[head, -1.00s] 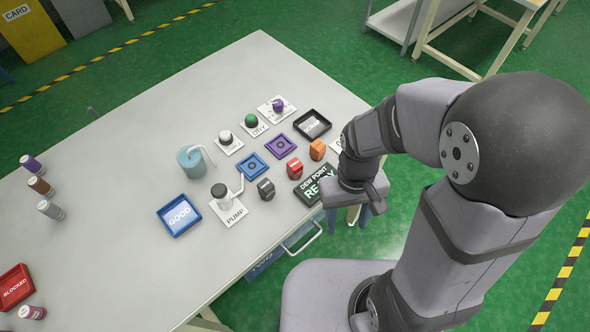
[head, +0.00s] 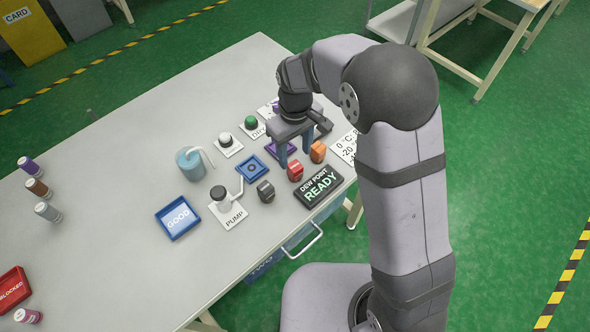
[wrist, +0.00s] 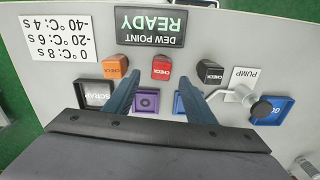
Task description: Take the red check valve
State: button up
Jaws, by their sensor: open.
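The red check valve (head: 295,171) stands on the table between an orange valve (head: 318,152) and a dark grey valve (head: 265,191). It also shows in the wrist view (wrist: 161,68), upside down, with "CHECK" on its face. My gripper (head: 295,150) is open and empty, pointing down just behind the red valve in the head view. In the wrist view the red valve appears between the two blue fingers (wrist: 160,84), near their tips and not held. I cannot tell the exact height of the fingertips above the table.
A "DEW POINT READY" display (head: 319,187) lies near the table edge beside the valves. A purple tray (wrist: 146,102) and a blue tray (head: 252,168) lie behind them. A pump (head: 222,198) with a lever stands to the left.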

aim_at(295, 165)
jog(key=shift+s+f+p, duration=0.15)
jog(key=shift+f+p, duration=0.9)
jog(key=shift+f, duration=2.3)
jog(key=c, duration=1.2)
